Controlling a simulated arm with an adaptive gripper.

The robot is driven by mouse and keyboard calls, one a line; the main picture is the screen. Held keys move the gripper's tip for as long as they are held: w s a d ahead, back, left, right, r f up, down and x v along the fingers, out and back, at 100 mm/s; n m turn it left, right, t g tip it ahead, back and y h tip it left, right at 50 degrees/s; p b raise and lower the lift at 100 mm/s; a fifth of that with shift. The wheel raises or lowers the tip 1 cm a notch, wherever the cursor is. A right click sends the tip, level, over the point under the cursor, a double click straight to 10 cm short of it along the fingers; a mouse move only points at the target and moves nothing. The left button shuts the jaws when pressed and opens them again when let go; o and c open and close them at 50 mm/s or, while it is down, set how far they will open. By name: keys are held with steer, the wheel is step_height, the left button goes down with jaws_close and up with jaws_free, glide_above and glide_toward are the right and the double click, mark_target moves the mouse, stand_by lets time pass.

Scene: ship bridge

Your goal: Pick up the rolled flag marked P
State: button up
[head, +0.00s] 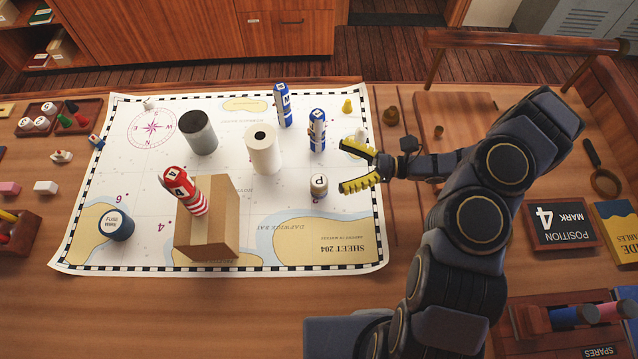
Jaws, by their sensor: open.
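My gripper (343,166) has yellow-padded fingers and reaches in from the right. Its fingers point left, spread apart with nothing between them. I cannot tell the gripper's exact height above the chart.
Two blue-and-white rolls (283,104) (317,130) stand behind, near a white cylinder (263,150) and a grey cylinder (198,132). A red-striped roll (185,190) rises by a cardboard box (220,215). A blue can (115,224) stands left. The chart (290,210) is bare around the P roll's front.

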mark_target(319, 180)
step_height(319, 180, down, 7)
steer(key=shift+r, duration=0.15)
steer(key=shift+a+f, duration=0.15)
steer(key=shift+f, duration=0.1)
steer(key=a, duration=0.4)
steer(key=shift+w+a, duration=0.15)
steer(key=shift+a, duration=0.15)
steer(key=shift+r, duration=0.1)
steer(key=c, duration=1.1)
